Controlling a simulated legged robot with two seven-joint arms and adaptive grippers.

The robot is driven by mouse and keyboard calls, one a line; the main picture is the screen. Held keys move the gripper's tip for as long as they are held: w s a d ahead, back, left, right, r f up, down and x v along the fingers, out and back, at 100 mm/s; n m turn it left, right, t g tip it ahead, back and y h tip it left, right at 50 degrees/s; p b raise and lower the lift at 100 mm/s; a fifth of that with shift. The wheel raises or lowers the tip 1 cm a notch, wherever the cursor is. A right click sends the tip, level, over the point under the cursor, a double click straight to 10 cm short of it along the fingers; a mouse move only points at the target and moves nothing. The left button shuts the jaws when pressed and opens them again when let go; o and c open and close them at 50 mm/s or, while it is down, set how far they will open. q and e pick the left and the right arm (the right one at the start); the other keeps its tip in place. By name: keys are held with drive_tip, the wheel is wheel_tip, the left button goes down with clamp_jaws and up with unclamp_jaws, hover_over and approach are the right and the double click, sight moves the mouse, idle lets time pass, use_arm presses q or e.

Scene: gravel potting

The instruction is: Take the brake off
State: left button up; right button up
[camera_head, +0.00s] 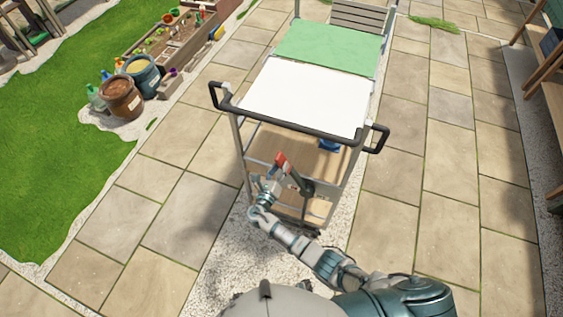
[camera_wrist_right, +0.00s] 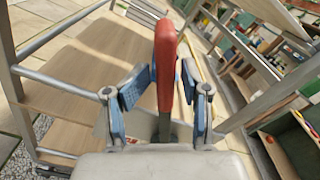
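The cart (camera_head: 238,118) stands in front of me with a black push handle. Its brake lever has a red grip (camera_head: 281,160) and sits at the cart's near end, below the handle. My right gripper (camera_head: 269,184) is at the lever. In the right wrist view the red grip (camera_wrist_right: 166,65) stands between the two blue finger pads of the right gripper (camera_wrist_right: 160,88). The fingers are spread around it, with narrow gaps seeming to show at both sides. Contact lower down is hard to judge. My left gripper is not in view.
The cart carries a white top (camera_head: 308,95), a green panel (camera_head: 328,48) and wooden lower shelves. A blue item (camera_head: 329,145) lies under the top. Buckets (camera_head: 121,97) and a planter box stand at left, a wooden bench (camera_head: 545,85) at right. Paving beside the cart is clear.

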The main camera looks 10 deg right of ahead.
drive_tip(key=v, duration=0.9)
drive_tip(key=shift+w+d+f, duration=0.1)
drive_tip(key=s+d+f+m+g+y, duration=0.1)
drive_tip(key=s+d+f+m+g, duration=0.15)
drive_tip(key=f, duration=0.45)
drive_tip(key=s+d+f+m+g+y, duration=0.1)
drive_tip(key=s+d+f+m+g, duration=0.15)
drive_tip(key=f, duration=0.45)
drive_tip(key=s+d+f+m+g+y, duration=0.1)
drive_tip(key=s+d+f, duration=0.1)
drive_tip(key=s+f, duration=0.35)
drive_tip(key=s+d+f+m+g+y, duration=0.25)
drive_tip(key=s+f+m, duration=0.25)
drive_tip(key=s+f, duration=0.25)
drive_tip(key=s+d+f+m+g+y, duration=0.1)
drive_tip(key=s+d+f+m+g, duration=0.2)
drive_tip(key=s+f, duration=0.4)
drive_tip(key=s+d+f+m+g+y, duration=0.1)
drive_tip(key=s+f+m, duration=0.3)
drive_tip(key=s+m, duration=0.5)
drive_tip(key=s+d+f+m+g+y, duration=0.1)
drive_tip(key=s+d+f+m, duration=0.3)
drive_tip(key=s+m, duration=0.6)
drive_tip(key=shift+s+f+g+y, duration=0.3)
drive_tip(key=shift+s+y, duration=0.25)
drive_tip(key=shift+s, duration=0.5)
drive_tip(key=shift+d+r, duration=0.1)
